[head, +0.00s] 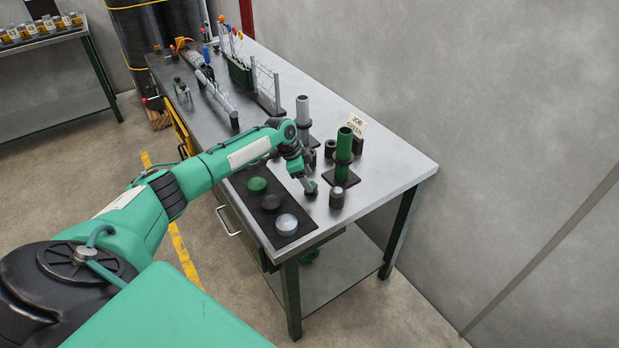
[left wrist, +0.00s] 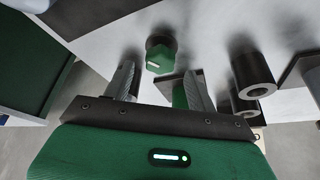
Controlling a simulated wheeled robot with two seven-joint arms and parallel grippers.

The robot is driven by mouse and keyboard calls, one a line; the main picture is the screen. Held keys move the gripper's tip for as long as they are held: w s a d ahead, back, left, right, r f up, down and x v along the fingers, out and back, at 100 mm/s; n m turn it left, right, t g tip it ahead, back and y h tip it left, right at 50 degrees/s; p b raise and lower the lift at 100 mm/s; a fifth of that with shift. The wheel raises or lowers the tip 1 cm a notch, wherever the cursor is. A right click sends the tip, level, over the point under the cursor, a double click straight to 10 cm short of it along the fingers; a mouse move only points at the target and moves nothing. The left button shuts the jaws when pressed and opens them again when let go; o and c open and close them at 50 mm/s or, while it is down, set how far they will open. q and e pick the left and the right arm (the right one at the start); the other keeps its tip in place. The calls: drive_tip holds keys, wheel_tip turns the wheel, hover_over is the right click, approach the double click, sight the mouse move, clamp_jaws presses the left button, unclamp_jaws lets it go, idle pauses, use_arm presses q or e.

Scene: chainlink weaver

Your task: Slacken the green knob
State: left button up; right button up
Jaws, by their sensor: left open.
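The green knob (left wrist: 160,57) shows in the left wrist view as a faceted green cap with a white mark on a dark collar. In the head view it is a small green shape (head: 313,187) on the workbench, partly hidden by my gripper. My left gripper (left wrist: 160,72) is open, its two grey fingers apart. The knob appears just past the fingertips, in line with the gap between them; I cannot tell its exact distance. In the head view this gripper (head: 307,184) points down at the bench near the knob. My right gripper is not in view.
A black mat with green (head: 257,185), black and grey discs lies left of the gripper. A green tube (head: 344,150) and a grey tube (head: 303,112) stand behind, near a job card (head: 356,123). A dark cylinder (head: 336,198) stands close right. The bench's right corner is clear.

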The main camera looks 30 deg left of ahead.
use_arm(q)
drive_tip(key=shift+w+d+f, duration=0.1)
drive_tip(key=shift+d+f, duration=0.1)
drive_tip(key=shift+f, duration=0.25)
drive_tip(key=shift+w+d+f, duration=0.1)
drive_tip(key=shift+d+f, duration=0.05)
drive_tip(key=shift+f, duration=0.3)
drive_tip(key=c, duration=1)
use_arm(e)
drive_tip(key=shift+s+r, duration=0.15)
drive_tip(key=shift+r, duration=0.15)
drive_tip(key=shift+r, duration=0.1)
